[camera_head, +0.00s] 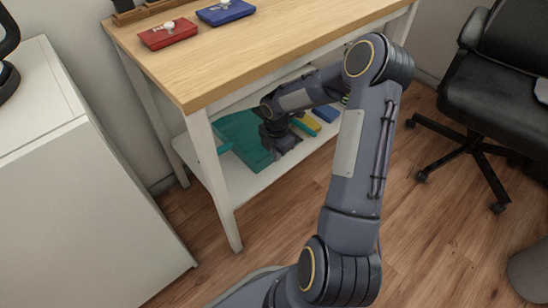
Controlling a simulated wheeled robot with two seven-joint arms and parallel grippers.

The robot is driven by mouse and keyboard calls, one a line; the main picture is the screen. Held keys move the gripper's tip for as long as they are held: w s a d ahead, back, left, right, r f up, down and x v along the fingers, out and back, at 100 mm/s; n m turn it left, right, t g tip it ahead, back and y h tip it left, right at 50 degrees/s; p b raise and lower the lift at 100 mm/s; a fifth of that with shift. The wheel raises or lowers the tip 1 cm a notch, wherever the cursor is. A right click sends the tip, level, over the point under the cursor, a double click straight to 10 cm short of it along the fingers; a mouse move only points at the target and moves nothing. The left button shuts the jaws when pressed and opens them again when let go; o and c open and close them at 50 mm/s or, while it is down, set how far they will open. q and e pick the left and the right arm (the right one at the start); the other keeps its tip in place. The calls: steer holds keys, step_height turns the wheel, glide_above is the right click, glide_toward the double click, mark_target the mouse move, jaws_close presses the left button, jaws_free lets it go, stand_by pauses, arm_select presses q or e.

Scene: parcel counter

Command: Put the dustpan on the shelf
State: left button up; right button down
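The teal dustpan (240,136) lies on the white lower shelf (258,182) under the wooden counter, towards the shelf's left end. My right arm reaches in under the counter top, and my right gripper (282,146) is at the dustpan's right side, pointing down. The gripper is small and dark here, and its fingertips are not clear, so I cannot tell whether it is open or shut, or whether it touches the dustpan. My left gripper is not in view.
Yellow (305,124) and blue (326,113) items lie on the shelf right of my gripper. The counter top (270,48) overhangs the shelf, with a white leg (214,178) in front. A white cabinet (75,215) stands left, a black chair (490,100) right.

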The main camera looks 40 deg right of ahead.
mark_target(276, 171)
step_height(276, 171, down, 6)
steer(key=b, duration=0.2)
steer(key=shift+b, duration=0.4)
steer(key=c, duration=2.1)
jaws_free()
steer(key=shift+f, duration=0.1)
steer(key=o, duration=0.4)
